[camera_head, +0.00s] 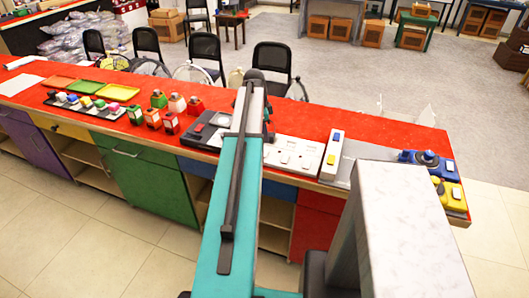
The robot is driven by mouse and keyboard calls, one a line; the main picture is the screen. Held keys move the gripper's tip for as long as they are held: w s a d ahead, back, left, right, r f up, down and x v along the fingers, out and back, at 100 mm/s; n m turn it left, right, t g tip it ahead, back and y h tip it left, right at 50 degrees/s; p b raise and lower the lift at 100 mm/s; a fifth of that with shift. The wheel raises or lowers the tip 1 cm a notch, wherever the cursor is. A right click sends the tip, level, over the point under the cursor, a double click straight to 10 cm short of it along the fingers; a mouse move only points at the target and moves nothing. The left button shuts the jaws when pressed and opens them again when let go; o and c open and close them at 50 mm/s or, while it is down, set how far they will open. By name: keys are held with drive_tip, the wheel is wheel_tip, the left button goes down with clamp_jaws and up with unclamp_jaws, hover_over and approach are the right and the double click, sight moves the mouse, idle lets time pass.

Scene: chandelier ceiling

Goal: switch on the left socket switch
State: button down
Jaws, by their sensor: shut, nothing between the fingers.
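A white socket panel (312,150) lies on the red countertop, just right of my raised arm. Small raised parts show on it, but they are too small to tell which is the left switch or how it is set. My teal arm crosses the middle of the view and covers the panel's left end. My gripper is hidden behind the arm, so its distance from the switch does not show.
A white-and-yellow switch box (333,155) stands right of the panel. Blue and yellow devices (449,185) sit at the right end.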

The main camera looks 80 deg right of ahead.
wheel_tip(320, 180, up, 2)
drive_tip(key=shift+r+p, duration=0.15)
drive_tip(key=shift+p, duration=0.4)
idle(0.4)
